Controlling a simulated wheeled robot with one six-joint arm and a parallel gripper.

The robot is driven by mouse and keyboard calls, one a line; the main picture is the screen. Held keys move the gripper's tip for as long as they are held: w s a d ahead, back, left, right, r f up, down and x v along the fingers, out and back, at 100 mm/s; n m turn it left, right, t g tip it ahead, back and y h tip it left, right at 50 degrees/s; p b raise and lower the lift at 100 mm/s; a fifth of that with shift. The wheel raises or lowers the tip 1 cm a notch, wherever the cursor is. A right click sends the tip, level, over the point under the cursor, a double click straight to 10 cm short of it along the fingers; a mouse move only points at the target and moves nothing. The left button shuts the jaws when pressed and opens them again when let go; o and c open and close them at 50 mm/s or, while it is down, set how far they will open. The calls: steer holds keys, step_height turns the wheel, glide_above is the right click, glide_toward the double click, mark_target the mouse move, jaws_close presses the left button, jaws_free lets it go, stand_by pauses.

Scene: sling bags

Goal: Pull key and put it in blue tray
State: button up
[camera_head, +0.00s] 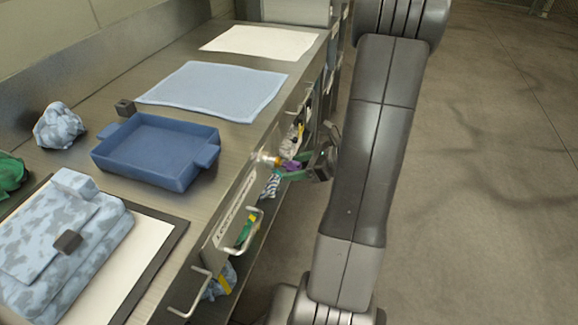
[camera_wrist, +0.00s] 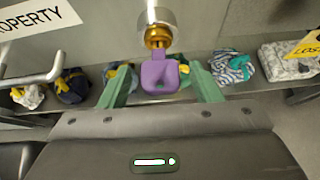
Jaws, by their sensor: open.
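A purple key (camera_wrist: 160,78) shows its wide bow in the wrist view, with its upper end at a brass lock (camera_wrist: 157,36) on the cabinet front. In the head view the purple key (camera_head: 290,165) sticks out from the drawer front. My gripper (camera_wrist: 160,92) is open, with one green finger on each side of the key and gaps between. In the head view my gripper (camera_head: 296,170) is at the cabinet front by the lock. The blue tray (camera_head: 150,169) stands empty on the metal counter, left of the lock.
A patterned blue sling bag (camera_head: 60,235) lies on a board at the near left. A light blue cloth (camera_head: 212,90) and white sheet (camera_head: 260,42) lie behind the tray. Drawer handles (camera_head: 250,230) jut from the cabinet front. Several bundles lie on a lower shelf (camera_wrist: 75,100).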

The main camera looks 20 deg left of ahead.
steer(key=shift+c, duration=0.5)
steer(key=c, duration=1)
steer(key=shift+o, duration=0.2)
steer(key=shift+s+d+p, duration=0.1)
steer(key=shift+d+p, duration=0.3)
steer(key=shift+d, duration=2.5)
steer(key=shift+d, duration=0.1)
steer(key=d, duration=0.3)
steer(key=shift+d+p, duration=0.4)
